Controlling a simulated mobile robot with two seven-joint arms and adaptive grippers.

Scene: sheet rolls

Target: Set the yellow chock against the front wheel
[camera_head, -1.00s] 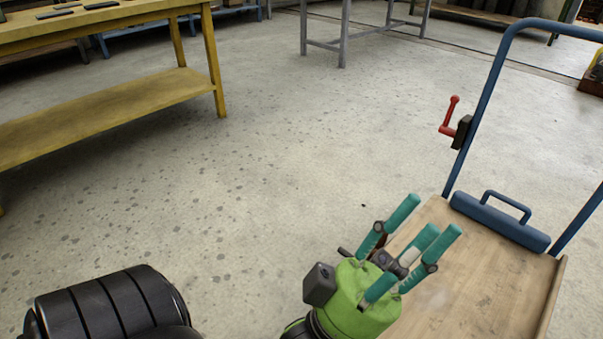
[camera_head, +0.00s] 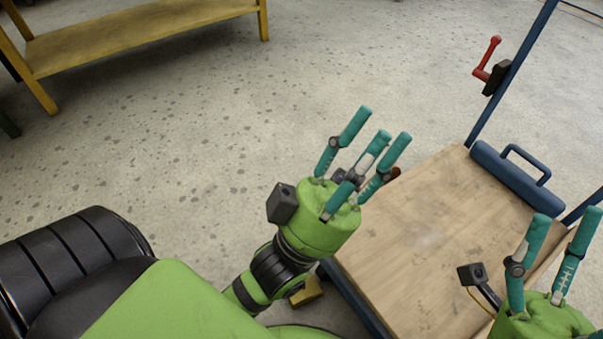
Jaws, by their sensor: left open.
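A yellow chock (camera_head: 307,291) shows low in the head view, on the floor by the near left side of the wooden-decked cart (camera_head: 440,235). My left forearm and the wrist partly cover it. My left gripper (camera_head: 380,127) is open and empty, its teal fingers pointing up and away, over the left edge of the deck and apart from the chock. My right gripper (camera_head: 566,222) is at the lower right, over the right part of the cart, with its visible fingers apart and nothing seen between them. The front wheel cannot be made out clearly.
The cart has a blue tube handle (camera_head: 512,75) with a red crank (camera_head: 487,60) and a blue box with a grip (camera_head: 515,175). A yellow bench (camera_head: 140,30) stands at the upper left. The speckled floor between is clear.

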